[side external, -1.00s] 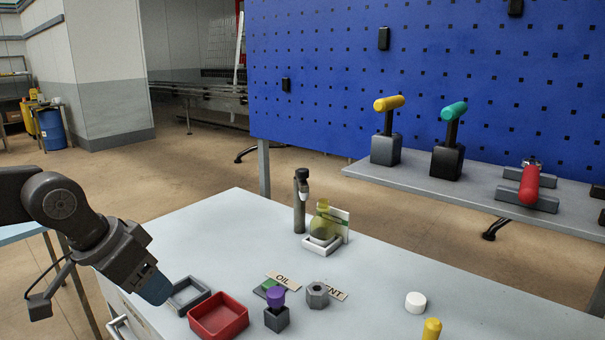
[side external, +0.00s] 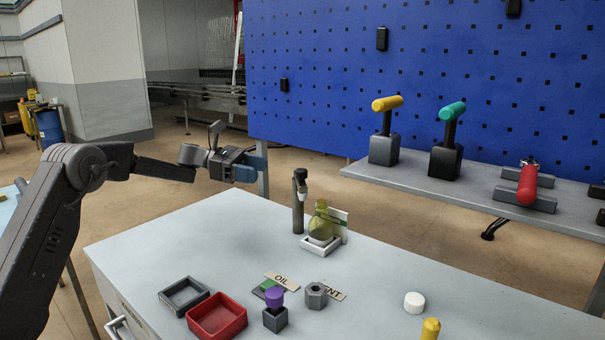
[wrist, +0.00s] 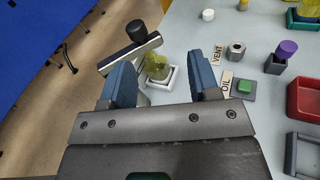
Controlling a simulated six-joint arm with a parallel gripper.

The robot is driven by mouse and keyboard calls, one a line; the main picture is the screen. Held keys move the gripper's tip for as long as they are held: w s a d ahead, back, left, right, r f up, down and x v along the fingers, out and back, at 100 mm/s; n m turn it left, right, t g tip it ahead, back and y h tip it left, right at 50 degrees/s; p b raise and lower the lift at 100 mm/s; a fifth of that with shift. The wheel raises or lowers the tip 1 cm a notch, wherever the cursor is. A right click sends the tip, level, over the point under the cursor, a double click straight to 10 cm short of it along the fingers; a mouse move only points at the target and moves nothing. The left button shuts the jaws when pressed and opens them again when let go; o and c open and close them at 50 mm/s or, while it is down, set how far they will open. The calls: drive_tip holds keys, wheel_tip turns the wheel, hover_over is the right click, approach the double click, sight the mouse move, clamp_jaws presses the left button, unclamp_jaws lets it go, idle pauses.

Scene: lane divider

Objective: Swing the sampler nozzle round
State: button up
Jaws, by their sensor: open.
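The sampler (side external: 298,205) is a dark upright post with a black cap and a short pale nozzle (side external: 302,191) near its top, pointing right toward a yellow-green flask (side external: 321,222). The flask stands in a white square tray (side external: 321,250) on the table. In the wrist view the sampler's black cap (wrist: 137,31) and a silvery bar (wrist: 130,54) lie beyond my left finger. The flask (wrist: 158,67) shows between the fingers there. My gripper (side external: 257,166) has blue fingers, open and empty, left of and above the post, apart from it.
A red tray (side external: 217,318), a grey tray (side external: 184,295), a purple-knobbed block (side external: 275,312), a hex nut (side external: 316,295) and OIL and VENT labels lie on the front table. A shelf (side external: 470,196) with yellow, teal and red handles stands behind. The table's middle is clear.

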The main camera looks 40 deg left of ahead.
sight(302, 170)
drive_tip(key=w+a+f+n+t+h, duration=0.1)
drive_tip(key=w+a+n, duration=0.1)
drive_tip(key=a, duration=0.2)
drive_tip(key=x, duration=1.4)
drive_tip(key=shift+s, duration=0.1)
drive_tip(key=shift+c, duration=0.3)
clamp_jaws()
